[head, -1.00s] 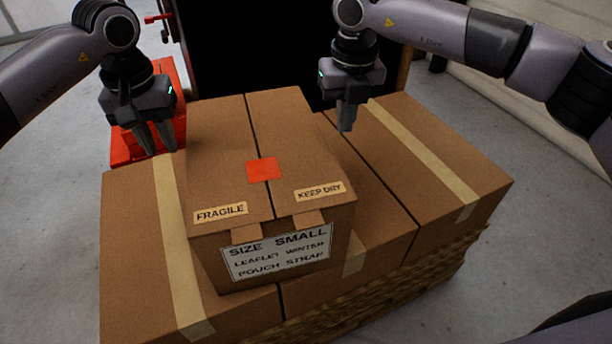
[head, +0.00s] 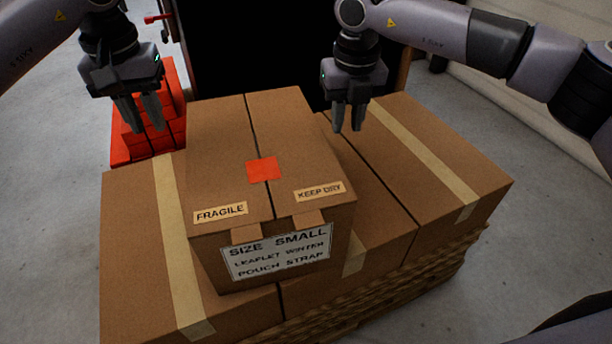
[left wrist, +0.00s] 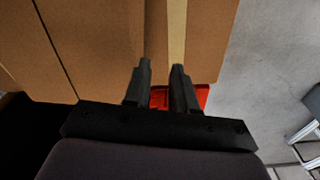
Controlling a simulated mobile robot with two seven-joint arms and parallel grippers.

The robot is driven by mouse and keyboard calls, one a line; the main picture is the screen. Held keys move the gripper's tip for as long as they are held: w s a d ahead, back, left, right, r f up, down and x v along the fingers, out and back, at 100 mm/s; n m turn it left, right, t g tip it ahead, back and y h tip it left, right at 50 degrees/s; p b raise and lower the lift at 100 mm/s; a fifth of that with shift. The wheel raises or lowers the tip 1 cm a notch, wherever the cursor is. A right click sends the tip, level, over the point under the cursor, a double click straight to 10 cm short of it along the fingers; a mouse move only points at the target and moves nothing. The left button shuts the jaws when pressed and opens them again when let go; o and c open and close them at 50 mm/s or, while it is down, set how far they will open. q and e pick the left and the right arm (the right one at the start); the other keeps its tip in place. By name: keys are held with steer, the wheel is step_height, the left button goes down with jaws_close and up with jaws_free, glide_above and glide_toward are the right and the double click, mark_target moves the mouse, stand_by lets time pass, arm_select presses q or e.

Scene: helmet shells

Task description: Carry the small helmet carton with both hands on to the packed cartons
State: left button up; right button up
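The small helmet carton (head: 220,150) sits on top of the packed cartons in the head view. It is closed, with a red square on its top, FRAGILE and KEEP DRY labels and a SIZE SMALL label on its front. The packed cartons (head: 445,160) lie below it with pale tape strips. My left gripper (head: 143,128) is open and empty, above and left of the small carton's far left side. In the left wrist view its fingers (left wrist: 160,85) are apart with nothing between them. My right gripper (head: 348,130) is open and empty, beside the carton's far right, apart from it.
Red bins or crates (head: 172,95) stand behind the cartons at the left. The packed cartons rest on a wooden pallet (head: 400,300). Grey floor (head: 50,220) is clear at the left and right. A dark opening lies behind.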

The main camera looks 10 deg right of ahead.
arm_select(q)
step_height(320, 180, up, 7)
steer(key=shift+s, duration=0.25)
arm_select(e)
step_height(320, 180, up, 12)
steer(key=shift+s, duration=0.45)
arm_select(q)
steer(key=shift+f, duration=0.1)
